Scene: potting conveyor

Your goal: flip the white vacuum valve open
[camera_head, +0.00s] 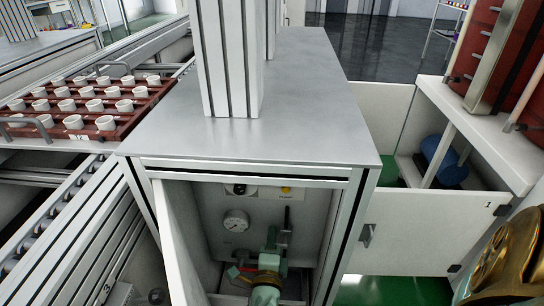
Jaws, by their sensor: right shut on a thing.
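The cabinet (330,240) under the grey top stands open at the front, and the white vacuum valve is inside it, mostly hidden behind my right gripper. My right gripper (272,243), pale green, reaches in from below and is shut at the valve; its fingers cover the part they hold. A dark upright lever (286,217) stands just above the fingers against the back panel. Whether the valve is open or closed cannot be told. My left gripper is not in view.
A round gauge (236,221) sits on the back panel, left of the gripper. A red tray (130,97) of white pots stands on the conveyor at left.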

